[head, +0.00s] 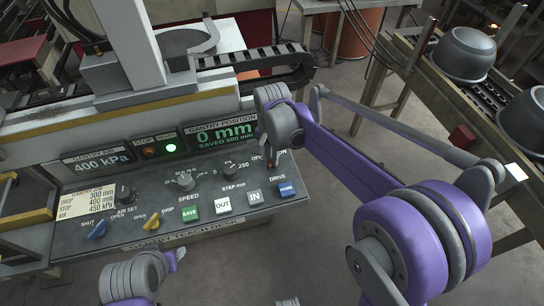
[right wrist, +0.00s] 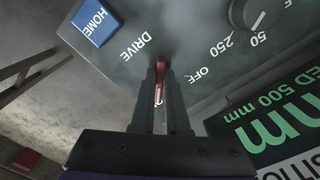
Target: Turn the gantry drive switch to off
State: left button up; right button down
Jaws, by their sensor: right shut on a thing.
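The gantry drive switch is a small red handle (right wrist: 160,64) on the grey control panel (right wrist: 185,30), between the DRIVE and OFF lettering in the right wrist view. My right gripper (head: 271,158) is at the right end of the panel, shut on this switch. The dark fingers (right wrist: 160,75) stand on both sides of the red handle, and a pale mark shows in the gap between them. In the head view the fingers and arm hide most of the switch and part of the OFF/ON lettering. I cannot tell its exact setting.
The blue HOME button (head: 287,189) and white IN button (head: 255,197) lie close below the switch. The position display (head: 222,134) reads 0 mm above it. Other knobs (head: 186,181) line the panel. A conveyor with metal pots (head: 464,54) stands at the right.

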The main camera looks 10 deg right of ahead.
jog(key=shift+n, duration=0.4)
jog(key=n, duration=0.3)
jog(key=shift+s+d+n, duration=0.1)
jog(key=shift+n, duration=0.2)
jog(key=n+b, duration=0.1)
jog(key=n, duration=0.3)
jog(key=shift+d+n, duration=0.15)
jog(key=shift+n, duration=0.15)
jog(key=n, duration=0.4)
jog(key=shift+d, duration=0.1)
jog(key=shift+d+n, duration=0.1)
jog(key=shift+n, duration=2.3)
jog(key=c, duration=0.9)
grip_release()
